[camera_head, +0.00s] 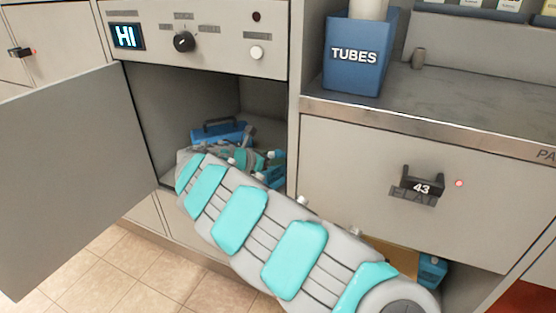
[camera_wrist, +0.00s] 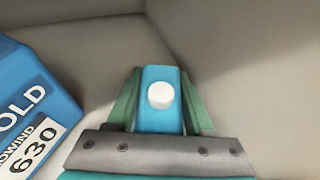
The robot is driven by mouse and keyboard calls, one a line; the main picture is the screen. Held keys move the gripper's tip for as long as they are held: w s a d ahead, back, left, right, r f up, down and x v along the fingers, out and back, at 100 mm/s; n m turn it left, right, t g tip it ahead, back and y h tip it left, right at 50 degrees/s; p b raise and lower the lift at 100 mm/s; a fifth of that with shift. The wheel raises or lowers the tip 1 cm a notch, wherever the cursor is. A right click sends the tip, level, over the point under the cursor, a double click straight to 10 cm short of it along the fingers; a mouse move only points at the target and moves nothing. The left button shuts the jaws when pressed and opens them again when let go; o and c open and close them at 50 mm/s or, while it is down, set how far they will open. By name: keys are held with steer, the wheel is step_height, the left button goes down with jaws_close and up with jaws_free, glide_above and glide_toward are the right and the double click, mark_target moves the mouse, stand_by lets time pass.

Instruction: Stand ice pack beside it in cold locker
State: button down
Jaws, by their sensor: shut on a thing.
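The cold locker (camera_head: 180,105) stands open, its door (camera_head: 60,170) swung out to the left. Inside it, a blue box with a dark handle (camera_head: 222,133) sits toward the back. In the wrist view this box (camera_wrist: 30,100) shows at the left, with "OLD" and a "630" label. My gripper (camera_wrist: 160,105) is shut on the blue ice pack (camera_wrist: 161,122), which has a white cap. The ice pack is beside the box, with a gap between them. Its lower part is hidden, so I cannot tell whether it touches the locker floor. My arm covers much of the locker opening in the head view.
Above the opening is a panel with an "HI" display (camera_head: 126,36) and a dark knob (camera_head: 183,42). A blue TUBES box (camera_head: 354,57) stands on the counter at right. A drawer marked 43 (camera_head: 350,170) is below. In the wrist view, pale locker surface lies right of the ice pack.

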steer(key=shift+f, duration=0.3)
steer(key=shift+r, duration=0.1)
steer(key=shift+c, duration=1.4)
jaws_free()
steer(key=p+v, duration=0.1)
steer(key=v, duration=1.1)
steer(key=shift+c, duration=0.2)
